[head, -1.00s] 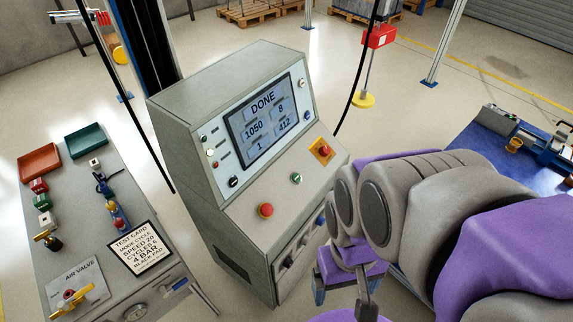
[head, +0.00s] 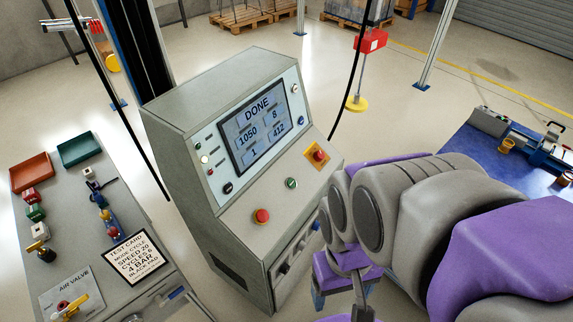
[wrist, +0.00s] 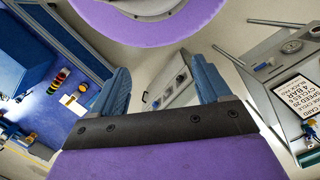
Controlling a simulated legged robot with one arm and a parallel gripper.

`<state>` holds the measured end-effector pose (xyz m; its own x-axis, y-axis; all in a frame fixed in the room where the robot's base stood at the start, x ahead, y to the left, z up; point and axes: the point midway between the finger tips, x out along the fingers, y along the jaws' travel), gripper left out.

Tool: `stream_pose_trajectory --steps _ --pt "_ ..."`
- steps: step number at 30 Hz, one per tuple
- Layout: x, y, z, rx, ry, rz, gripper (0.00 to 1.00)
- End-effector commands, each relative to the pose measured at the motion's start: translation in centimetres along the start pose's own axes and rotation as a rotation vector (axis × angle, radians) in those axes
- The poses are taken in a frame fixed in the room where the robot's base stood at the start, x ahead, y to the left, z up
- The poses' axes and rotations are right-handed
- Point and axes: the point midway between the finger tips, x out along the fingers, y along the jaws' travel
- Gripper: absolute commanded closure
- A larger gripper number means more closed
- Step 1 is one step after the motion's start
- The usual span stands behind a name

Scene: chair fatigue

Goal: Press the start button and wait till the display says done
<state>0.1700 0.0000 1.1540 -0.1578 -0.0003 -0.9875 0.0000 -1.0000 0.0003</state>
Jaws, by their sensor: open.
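The grey control cabinet (head: 190,150) stands in the middle of the head view. Its display (head: 264,128) reads DONE, with 1050, 8, 1 and 412 below. A green button (head: 291,183) sits on the sloped panel, between a red button (head: 262,216) and a red button on a yellow plate (head: 318,156). I cannot read the button labels. In the wrist view my gripper (wrist: 165,82) is open and empty, its two blue fingers apart, with part of a grey panel behind them. My gripper is apart from the buttons; my arm covers the lower right of the head view.
A grey bench (head: 85,225) on the left holds red and green trays, fittings, a test card (head: 136,257) and an air valve. A blue-topped bench (head: 470,170) stands at the right. A black cable hangs behind the cabinet. Open floor lies beyond.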

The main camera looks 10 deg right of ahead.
Motion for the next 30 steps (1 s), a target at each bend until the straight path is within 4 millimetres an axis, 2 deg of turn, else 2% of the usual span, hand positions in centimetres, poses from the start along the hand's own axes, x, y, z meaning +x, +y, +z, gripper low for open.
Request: stream_pose_trajectory --steps 2,23,30 --pt "0.0 0.0 0.0 0.0 0.0 0.0 0.31" --pt "0.0 0.0 0.0 0.0 0.0 0.0 0.98" --pt "0.0 0.0 0.0 0.0 0.0 0.0 1.0"
